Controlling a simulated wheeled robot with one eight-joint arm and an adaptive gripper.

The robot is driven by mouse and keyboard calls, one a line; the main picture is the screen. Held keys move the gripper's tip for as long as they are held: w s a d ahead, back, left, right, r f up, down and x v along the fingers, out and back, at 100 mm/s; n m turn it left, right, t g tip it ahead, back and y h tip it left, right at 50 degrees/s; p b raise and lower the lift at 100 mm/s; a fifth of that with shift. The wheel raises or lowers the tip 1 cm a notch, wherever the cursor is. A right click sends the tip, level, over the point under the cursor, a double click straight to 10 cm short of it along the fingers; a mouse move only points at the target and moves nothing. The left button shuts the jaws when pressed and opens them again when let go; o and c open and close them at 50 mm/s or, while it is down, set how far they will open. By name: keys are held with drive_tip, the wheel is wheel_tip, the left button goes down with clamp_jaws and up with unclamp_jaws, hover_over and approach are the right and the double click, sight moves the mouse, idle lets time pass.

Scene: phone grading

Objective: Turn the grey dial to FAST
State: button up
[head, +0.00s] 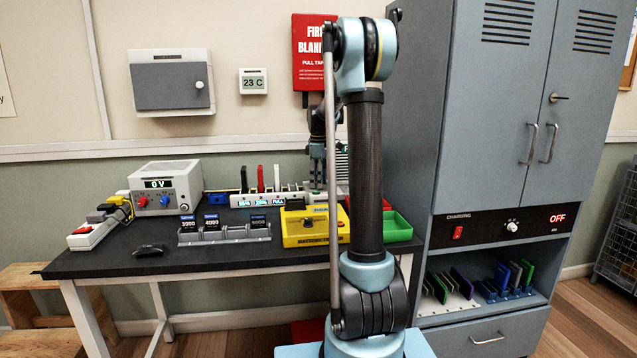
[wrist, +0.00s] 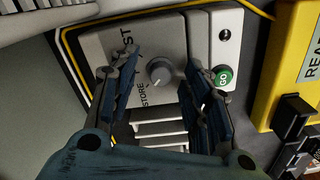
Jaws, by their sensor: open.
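In the wrist view a round grey dial (wrist: 161,71) sits on a light grey panel (wrist: 172,38). The word STORE is printed at its lower left. A word ending in "ST" is at its upper left, its start hidden behind my finger. A small pale mark on the dial's lower edge seems to face the STORE side. My gripper (wrist: 160,62) is open, with one finger on each side of the dial and a gap on both sides. In the head view my gripper (head: 317,150) is over the back of the bench, and my arm hides the dial.
A green button (wrist: 222,76) is right of the dial, near my right finger. A yellow box (wrist: 291,65) stands further right. In the head view a yellow tester (head: 297,238), a grey stand (head: 225,238) and a green tray (head: 397,229) are on the dark bench (head: 215,260).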

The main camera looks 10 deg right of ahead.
drive_tip(key=shift+c, duration=0.3)
clamp_jaws()
drive_tip(key=shift+m, duration=0.4)
drive_tip(key=m, duration=0.3)
drive_tip(key=shift+m, duration=0.4)
drive_tip(key=m, duration=0.4)
drive_tip(key=shift+w+m, duration=0.1)
drive_tip(key=shift+m, duration=0.2)
drive_tip(key=m, duration=0.8)
drive_tip(key=shift+m, duration=0.3)
